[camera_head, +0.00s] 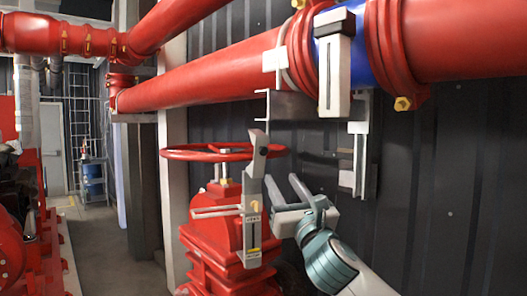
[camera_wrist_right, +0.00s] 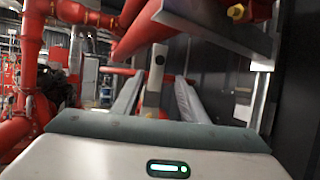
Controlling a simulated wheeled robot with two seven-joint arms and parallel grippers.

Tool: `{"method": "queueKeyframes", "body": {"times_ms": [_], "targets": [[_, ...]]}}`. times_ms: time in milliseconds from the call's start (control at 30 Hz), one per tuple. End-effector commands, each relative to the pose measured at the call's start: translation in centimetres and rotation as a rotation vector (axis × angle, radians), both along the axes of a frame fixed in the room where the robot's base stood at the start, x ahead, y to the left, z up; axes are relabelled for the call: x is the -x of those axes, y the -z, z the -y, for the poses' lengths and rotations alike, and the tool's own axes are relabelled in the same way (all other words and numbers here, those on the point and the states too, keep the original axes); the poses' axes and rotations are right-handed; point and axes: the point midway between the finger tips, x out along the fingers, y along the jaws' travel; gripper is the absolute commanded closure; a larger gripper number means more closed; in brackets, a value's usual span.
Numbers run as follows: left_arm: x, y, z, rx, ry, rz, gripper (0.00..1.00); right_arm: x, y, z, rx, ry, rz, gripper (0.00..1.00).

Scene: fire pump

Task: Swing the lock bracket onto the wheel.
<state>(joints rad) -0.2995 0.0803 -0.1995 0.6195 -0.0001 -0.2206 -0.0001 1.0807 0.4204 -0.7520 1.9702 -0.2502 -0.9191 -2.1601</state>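The red handwheel (camera_head: 190,154) lies flat on top of a red valve in the head view. The lock bracket (camera_head: 252,232) is a grey upright piece with a label and slot, standing at the front right of the valve. Its upper arm (camera_head: 257,160) rises beside the wheel's right rim; whether it touches the rim I cannot tell. My right gripper (camera_head: 282,182) is just right of the bracket, with fingers apart. In the right wrist view the bracket's upper arm (camera_wrist_right: 155,75) shows between the two open fingers (camera_wrist_right: 157,92). My left gripper is not in view.
A thick red pipe (camera_head: 200,82) with a blue section (camera_head: 360,58) runs above the wheel. Grey brackets (camera_head: 360,155) hang below it, right of and above my gripper. A dark ribbed wall (camera_head: 460,180) stands behind. Open floor (camera_head: 100,245) shows at left.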

Motion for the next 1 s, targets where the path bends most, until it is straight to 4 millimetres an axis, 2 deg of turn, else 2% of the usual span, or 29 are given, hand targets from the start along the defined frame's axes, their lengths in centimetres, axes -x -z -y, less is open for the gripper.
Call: {"method": "queueKeyframes", "body": {"times_ms": [267, 1000], "targets": [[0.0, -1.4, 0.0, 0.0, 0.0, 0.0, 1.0, -2.2, -1.2, -0.6, -0.002, -0.001, -0.001, 0.61], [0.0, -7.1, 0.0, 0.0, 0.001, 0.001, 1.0, -12.9, -5.8, -3.0, -0.003, 0.0, -0.003, 0.61]]}}
